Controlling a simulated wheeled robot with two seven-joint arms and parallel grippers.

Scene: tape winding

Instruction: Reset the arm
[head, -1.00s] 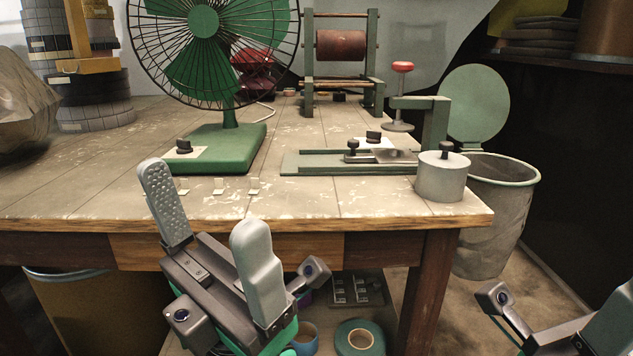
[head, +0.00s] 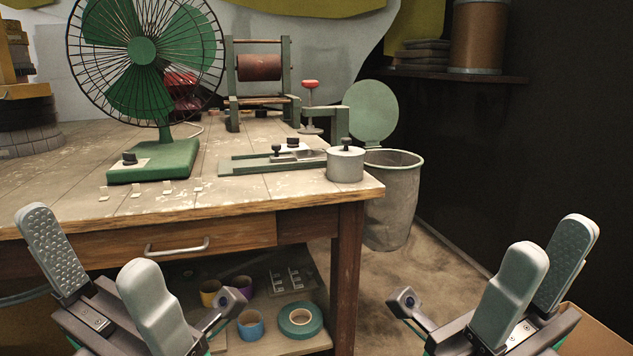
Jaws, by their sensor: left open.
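My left gripper (head: 102,275) is at the lower left, in front of the workbench's front edge. Its two grey padded fingers stand apart with nothing between them. My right gripper (head: 536,283) is at the lower right, over the floor beside the bench. Its two fingers are also apart and empty. Both grippers point upward and touch nothing that I can see.
The wooden workbench (head: 250,192) carries a green fan (head: 143,52), a green-based fixture (head: 250,165), a grey cylinder (head: 345,165) and a roller stand (head: 260,67). A grey bin (head: 392,205) stands right of it. Tape rolls (head: 300,320) lie on the lower shelf. The right floor is mostly clear.

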